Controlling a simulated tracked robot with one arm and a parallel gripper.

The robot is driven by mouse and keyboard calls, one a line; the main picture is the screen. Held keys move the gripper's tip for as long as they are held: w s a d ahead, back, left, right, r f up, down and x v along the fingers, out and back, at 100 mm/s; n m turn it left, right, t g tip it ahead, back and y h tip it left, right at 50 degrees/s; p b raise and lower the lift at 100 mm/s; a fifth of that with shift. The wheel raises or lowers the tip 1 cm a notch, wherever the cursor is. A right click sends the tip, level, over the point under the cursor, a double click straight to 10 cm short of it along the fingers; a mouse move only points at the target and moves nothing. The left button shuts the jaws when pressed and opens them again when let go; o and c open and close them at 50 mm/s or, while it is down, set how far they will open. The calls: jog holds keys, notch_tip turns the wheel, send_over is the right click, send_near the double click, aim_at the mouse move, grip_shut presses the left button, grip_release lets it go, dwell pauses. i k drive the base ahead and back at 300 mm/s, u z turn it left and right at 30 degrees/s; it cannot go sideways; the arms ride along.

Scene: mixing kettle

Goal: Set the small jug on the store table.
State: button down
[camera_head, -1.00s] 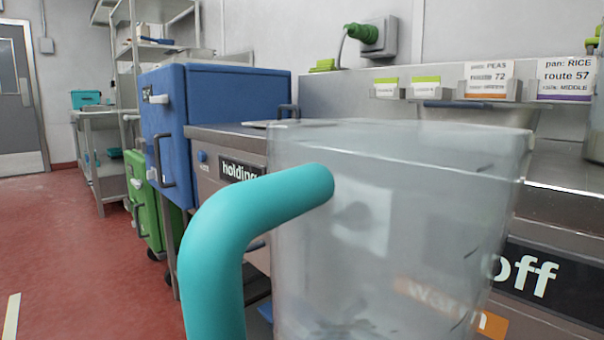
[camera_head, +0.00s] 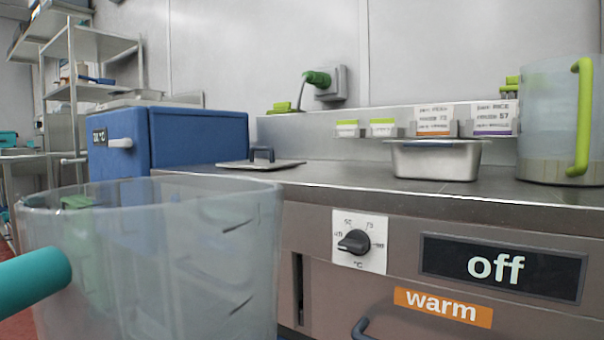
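A clear jug with a turquoise handle (camera_head: 165,255) is large and close at the lower left of the view. Its rim is in sight, its base is cut off by the bottom edge, and only the end of its handle shows. What holds or supports it is out of view. A second clear jug, with a lime green handle (camera_head: 545,120), stands on the steel counter (camera_head: 340,181) at the far right. I cannot tell which is the small jug. My gripper is not in view, and no table is clearly marked as the store table.
A flat lid with a dark handle (camera_head: 262,160) and a steel pan (camera_head: 437,159) lie on the counter. Its front carries a dial (camera_head: 356,242) and an "off" display (camera_head: 503,267). A blue box (camera_head: 170,135) and steel shelving (camera_head: 75,70) stand left.

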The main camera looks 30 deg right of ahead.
aim_at(330, 171)
jog(key=z, duration=0.1)
jog(key=k, duration=1.3)
jog(key=z, duration=0.5)
jog(key=i, duration=1)
jog(key=u, duration=0.1)
